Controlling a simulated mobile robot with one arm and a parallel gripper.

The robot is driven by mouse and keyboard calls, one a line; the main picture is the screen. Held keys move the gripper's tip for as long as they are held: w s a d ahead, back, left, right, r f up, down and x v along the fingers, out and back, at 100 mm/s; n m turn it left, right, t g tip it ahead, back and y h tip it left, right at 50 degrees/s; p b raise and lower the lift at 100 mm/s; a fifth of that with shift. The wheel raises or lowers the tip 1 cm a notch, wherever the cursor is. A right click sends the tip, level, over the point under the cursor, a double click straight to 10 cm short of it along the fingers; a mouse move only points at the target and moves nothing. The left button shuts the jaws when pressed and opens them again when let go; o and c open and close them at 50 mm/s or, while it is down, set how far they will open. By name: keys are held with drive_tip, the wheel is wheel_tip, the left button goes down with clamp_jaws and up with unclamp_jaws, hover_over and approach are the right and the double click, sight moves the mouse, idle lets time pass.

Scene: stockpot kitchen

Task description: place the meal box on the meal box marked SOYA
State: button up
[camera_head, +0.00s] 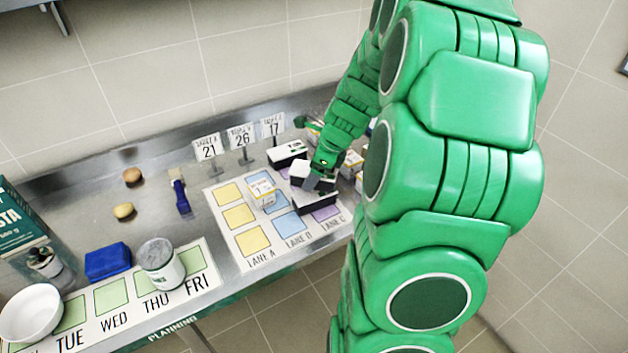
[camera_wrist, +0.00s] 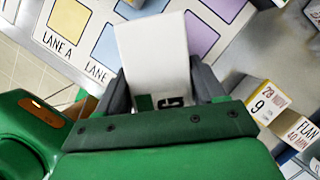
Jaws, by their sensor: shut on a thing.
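In the wrist view the held box (camera_wrist: 153,52) lies between the two fingers, with a partly covered dark mark near the palm. No SOYA lettering is readable on any box.
Several cartons (camera_wrist: 262,103) lie close on the right. Number cards (camera_head: 241,137) stand behind. A can (camera_head: 160,264) and a blue block (camera_head: 108,261) are at front left.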

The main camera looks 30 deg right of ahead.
drive_tip(key=shift+f, duration=1.35)
drive_tip(key=shift+f, duration=0.15)
drive_tip(key=o, duration=1.3)
drive_tip(key=shift+c, duration=0.2)
drive_tip(key=v, duration=1.2)
drive_tip(key=s+a+r+n+g, duration=0.2)
drive_tip(key=s+a+n, duration=0.3)
drive_tip(key=a+n, duration=0.25)
drive_tip(key=s+a+r+n+g, duration=0.1)
drive_tip(key=s+a+n, duration=0.5)
drive_tip(key=a, duration=0.3)
drive_tip(key=s+a+n+g+h, duration=0.1)
drive_tip(key=s+a+n, duration=0.1)
drive_tip(key=s+n, duration=0.4)
drive_tip(key=s+a+n+g+h, duration=0.1)
drive_tip(key=s+a+n+h, duration=0.1)
drive_tip(key=s+n, duration=0.5)
drive_tip(key=s+a, duration=0.1)
drive_tip(key=s, duration=0.1)
drive_tip(key=shift+s+a+r, duration=0.3)
drive_tip(key=shift+a+r, duration=0.05)
